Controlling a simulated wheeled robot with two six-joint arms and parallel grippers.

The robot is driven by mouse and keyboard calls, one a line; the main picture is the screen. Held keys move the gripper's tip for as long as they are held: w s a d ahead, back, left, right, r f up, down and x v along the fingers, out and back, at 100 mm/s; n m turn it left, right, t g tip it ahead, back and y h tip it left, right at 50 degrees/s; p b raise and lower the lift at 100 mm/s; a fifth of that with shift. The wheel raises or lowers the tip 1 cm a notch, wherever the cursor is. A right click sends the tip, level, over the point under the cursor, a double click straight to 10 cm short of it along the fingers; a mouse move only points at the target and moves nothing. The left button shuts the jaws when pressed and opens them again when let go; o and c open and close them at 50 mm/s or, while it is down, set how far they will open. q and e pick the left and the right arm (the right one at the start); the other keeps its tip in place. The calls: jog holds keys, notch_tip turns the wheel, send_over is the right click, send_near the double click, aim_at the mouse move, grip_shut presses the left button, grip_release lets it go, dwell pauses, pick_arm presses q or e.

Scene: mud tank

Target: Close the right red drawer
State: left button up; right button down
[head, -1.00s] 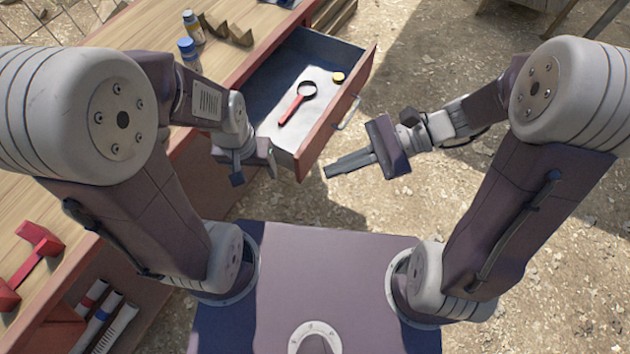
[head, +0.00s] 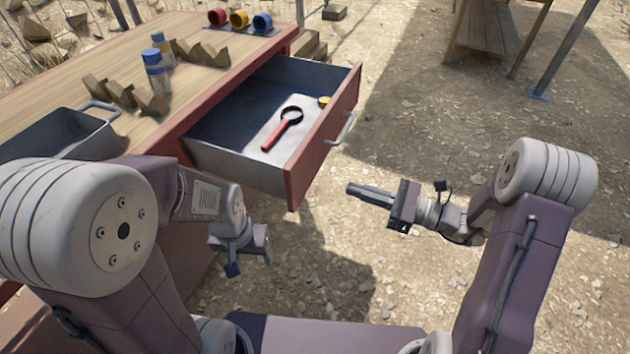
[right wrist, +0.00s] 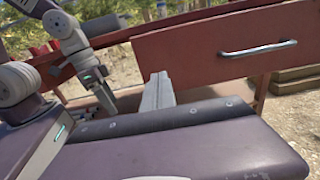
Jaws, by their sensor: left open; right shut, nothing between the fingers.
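The red drawer (head: 318,140) is pulled out of the wooden workbench. A red-handled magnifying glass (head: 283,128) and a small yellow round thing (head: 324,101) lie inside it. Its front bears a metal handle (head: 340,130); the front and handle (right wrist: 258,48) also show in the right wrist view. My right gripper (head: 350,188) is shut and empty, to the right of the drawer front and apart from it. My left gripper (head: 252,262) is open, in front of the drawer's near side and low; its fingers are small in the head view.
A wooden table (head: 490,25) stands far right. Open dirt ground lies right of the drawer.

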aim_at(302, 174)
jog(key=b+x, duration=0.3)
jog(key=x, duration=0.7)
jog(key=shift+s+f, duration=0.1)
jog(key=shift+f, duration=0.05)
jog(key=shift+a, duration=0.4)
pick_arm(q)
notch_tip(302, 174, down, 4)
jog(key=shift+r, duration=0.1)
pick_arm(e)
jog(key=shift+w, duration=0.2)
jog(key=shift+a, duration=0.2)
